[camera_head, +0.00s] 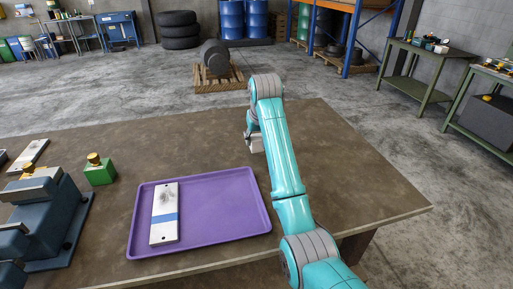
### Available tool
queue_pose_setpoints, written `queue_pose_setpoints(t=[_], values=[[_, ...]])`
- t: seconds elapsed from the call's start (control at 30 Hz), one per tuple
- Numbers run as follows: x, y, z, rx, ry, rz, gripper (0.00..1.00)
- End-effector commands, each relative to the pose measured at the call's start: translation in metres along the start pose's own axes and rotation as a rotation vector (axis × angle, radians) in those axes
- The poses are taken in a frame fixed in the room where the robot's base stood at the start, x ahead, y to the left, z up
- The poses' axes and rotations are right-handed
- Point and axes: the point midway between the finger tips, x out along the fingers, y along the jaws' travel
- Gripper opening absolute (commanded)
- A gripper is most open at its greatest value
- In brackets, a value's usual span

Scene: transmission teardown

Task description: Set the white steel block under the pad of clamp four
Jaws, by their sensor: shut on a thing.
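My gripper (249,127) is largely hidden behind my own teal arm, over the far middle part of the brown table. A small whitish block (256,144) shows just below it, partly covered by the arm, and the gripper appears shut on it. I cannot tell whether the block touches the table. A blue clamp-like fixture (45,215) stands at the left edge, partly out of view. No clamp number or pad can be made out.
A purple tray (215,225) holds a white plate with a blue band (164,215). A green block with a brass knob (100,170) stands left of it. Another pale plate (28,156) lies farther left. The table's (345,165) right part is clear.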

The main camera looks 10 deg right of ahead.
Motion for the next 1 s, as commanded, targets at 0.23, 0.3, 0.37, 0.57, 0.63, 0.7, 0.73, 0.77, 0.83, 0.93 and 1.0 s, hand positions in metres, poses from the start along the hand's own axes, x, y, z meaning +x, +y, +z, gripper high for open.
queue_pose_setpoints(t=[0.23,0.3,0.37,0.57,0.63,0.7,0.73,0.77,0.83,0.93,1.0], values=[[0.022,0.0,0.009,0.0,0.001,0.0,0.0],[0.029,0.0,0.012,0.0,0.001,0.0,0.0],[0.032,0.0,0.013,0.0,0.002,0.0,0.0],[0.033,0.0,0.013,0.0,0.004,0.0,0.0],[0.033,0.0,0.013,0.0,0.003,0.0,0.0],[0.034,0.0,0.014,0.0,0.003,0.0,0.0],[0.035,0.0,0.014,0.0,0.003,0.0,0.0],[0.036,0.0,0.015,0.0,0.0,0.0,0.51],[0.036,0.0,0.015,0.0,0.0,0.0,0.69],[0.036,0.0,0.015,0.0,0.0,0.0,0.71],[0.036,0.0,0.015,0.0,0.0,0.0,0.71]])
